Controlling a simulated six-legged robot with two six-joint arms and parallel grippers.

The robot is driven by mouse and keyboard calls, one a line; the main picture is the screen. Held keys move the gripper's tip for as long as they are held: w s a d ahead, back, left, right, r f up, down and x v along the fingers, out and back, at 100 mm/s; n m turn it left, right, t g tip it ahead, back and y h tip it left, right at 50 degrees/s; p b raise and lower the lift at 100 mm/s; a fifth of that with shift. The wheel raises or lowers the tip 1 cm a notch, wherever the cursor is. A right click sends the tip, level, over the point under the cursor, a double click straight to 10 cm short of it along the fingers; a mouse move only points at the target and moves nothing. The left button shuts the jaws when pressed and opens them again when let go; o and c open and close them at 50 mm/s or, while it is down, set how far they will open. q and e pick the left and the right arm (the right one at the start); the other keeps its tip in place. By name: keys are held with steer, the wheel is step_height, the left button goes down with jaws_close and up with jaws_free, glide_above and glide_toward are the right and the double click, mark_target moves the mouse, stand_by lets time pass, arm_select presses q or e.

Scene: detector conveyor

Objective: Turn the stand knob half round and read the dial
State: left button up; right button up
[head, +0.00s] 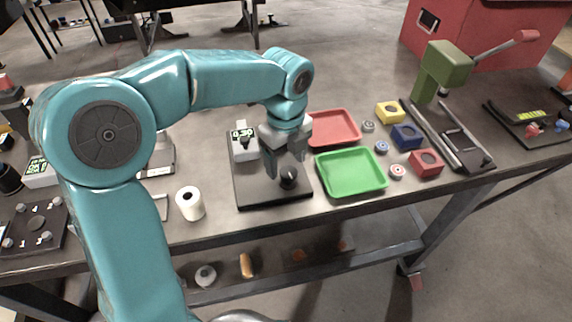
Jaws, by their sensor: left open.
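The stand is a black base plate (250,193) on the bench. The dark round stand knob (288,177) sits near the front right of the plate. My left gripper (285,178) points down at the knob, with its open fingers at or just above it. I cannot tell whether the fingers touch the knob. My left arm comes in from the left and covers part of the bench. My right gripper is not in view.
A green tray (350,190) and a red tray (333,113) lie right of the stand. Coloured blocks, including a blue one (406,136), and small round parts are further right. A green lever press (442,68) stands beyond. A white roll (190,204) stands left of the stand.

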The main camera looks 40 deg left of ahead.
arm_select(q)
steer(key=shift+w+d+f, duration=0.1)
steer(key=shift+w+f, duration=0.1)
steer(key=shift+f, duration=0.95)
steer(key=shift+s, duration=0.15)
steer(key=shift+c, duration=0.3)
steer(key=c, duration=1)
